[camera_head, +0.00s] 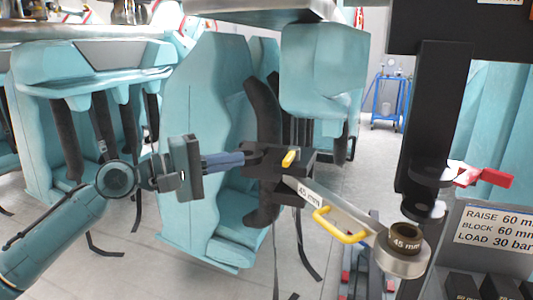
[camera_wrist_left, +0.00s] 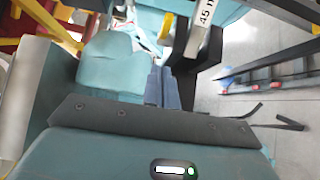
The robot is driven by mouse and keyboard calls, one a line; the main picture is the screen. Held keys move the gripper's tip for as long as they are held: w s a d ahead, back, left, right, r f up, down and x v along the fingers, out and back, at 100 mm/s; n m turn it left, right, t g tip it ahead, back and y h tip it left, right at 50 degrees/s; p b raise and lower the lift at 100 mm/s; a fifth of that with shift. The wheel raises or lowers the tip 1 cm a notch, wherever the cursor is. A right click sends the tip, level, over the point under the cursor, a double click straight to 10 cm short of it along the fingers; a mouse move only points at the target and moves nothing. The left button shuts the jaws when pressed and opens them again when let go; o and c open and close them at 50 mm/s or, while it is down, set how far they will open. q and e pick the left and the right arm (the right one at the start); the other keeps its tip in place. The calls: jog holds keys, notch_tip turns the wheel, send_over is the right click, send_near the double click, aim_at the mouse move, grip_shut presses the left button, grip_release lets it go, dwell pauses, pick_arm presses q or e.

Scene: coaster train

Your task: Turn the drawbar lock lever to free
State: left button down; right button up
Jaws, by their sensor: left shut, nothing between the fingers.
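The drawbar (camera_head: 350,218) is a pale bar labelled 45 mm, running from a dark bracket (camera_head: 275,165) to a metal ring end at the right. A yellow grab handle (camera_head: 338,226) sits along the bar. My left gripper (camera_head: 241,158) comes in from the left, its blue fingers shut and empty, close to the bracket left of the lever. Contact cannot be told. The left wrist view shows the shut fingers (camera_wrist_left: 163,76) and a yellow part (camera_wrist_left: 166,27) beyond them. My right gripper is out of view.
Teal coaster seats (camera_head: 210,110) stand behind and left of the bracket. A dark vertical post (camera_head: 435,125) rises at the right, above the ring end, with a red lever (camera_head: 485,177) beside it. A sign panel (camera_head: 495,230) is at lower right. A blue cart (camera_head: 387,98) stands far back.

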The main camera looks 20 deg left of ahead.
aim_at(287, 156)
pick_arm(q)
jog(key=d, duration=0.2)
jog(key=w+d+p, duration=0.1)
jog(key=d, duration=0.1)
jog(key=w+d+p, duration=0.1)
jog(key=d, duration=0.1)
jog(key=shift+w+d, duration=0.2)
jog(key=shift+d, duration=0.15)
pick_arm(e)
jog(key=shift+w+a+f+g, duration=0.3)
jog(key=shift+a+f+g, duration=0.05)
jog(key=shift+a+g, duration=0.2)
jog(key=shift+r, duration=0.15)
